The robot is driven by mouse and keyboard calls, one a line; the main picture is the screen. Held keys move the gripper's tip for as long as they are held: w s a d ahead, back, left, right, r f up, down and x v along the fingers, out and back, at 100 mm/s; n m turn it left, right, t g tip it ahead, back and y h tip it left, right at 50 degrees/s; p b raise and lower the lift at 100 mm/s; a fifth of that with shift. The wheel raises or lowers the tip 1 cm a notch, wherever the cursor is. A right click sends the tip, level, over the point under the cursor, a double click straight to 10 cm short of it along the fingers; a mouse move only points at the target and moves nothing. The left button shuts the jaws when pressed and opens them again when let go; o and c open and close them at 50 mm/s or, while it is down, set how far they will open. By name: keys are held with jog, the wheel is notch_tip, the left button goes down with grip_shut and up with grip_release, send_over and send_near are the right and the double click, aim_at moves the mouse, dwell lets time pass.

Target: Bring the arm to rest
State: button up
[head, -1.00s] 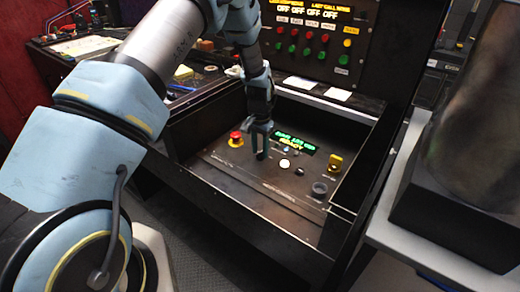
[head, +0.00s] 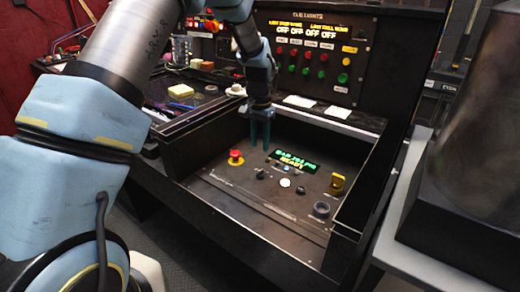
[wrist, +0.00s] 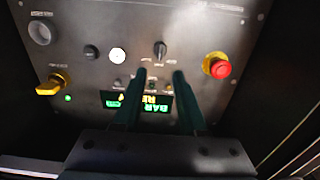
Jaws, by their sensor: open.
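My gripper (head: 261,132) hangs in the air above the recessed button panel (head: 240,190), fingers pointing down. It is open and empty, with a gap between its two dark fingers. In the wrist view the gripper (wrist: 158,75) is seen from behind, in front of the panel. The panel carries a red button (head: 236,156), a white button (head: 285,183), a yellow knob (head: 337,183) and a lit green display (head: 296,160). The fingers cover part of the display in the wrist view. The fingers appear clear of the panel.
An upright board (head: 310,60) with several coloured buttons stands behind the panel. Dark side walls (head: 352,232) border the recess. Papers (head: 300,101) lie on the ledge. A cluttered bench (head: 185,90) is at the left, and a large dark cylinder (head: 475,150) at the right.

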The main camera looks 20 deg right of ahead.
dwell(0.4)
jog(key=a+r+n, duration=0.3)
jog(key=a, duration=0.6)
jog(key=a+r+n, duration=0.2)
jog(key=a+r, duration=0.2)
jog(key=a, duration=0.6)
jog(key=s+a+r+n, duration=0.1)
jog(key=s+a+n, duration=0.2)
jog(key=a, duration=0.6)
jog(key=s+a+r+n+t, duration=0.1)
jog(key=s+a+r+n, duration=0.1)
jog(key=s+a, duration=0.6)
jog(key=shift+a+n+t, duration=0.3)
jog(key=shift+a+n, duration=0.15)
jog(key=shift+n, duration=0.05)
jog(key=shift+s, duration=0.1)
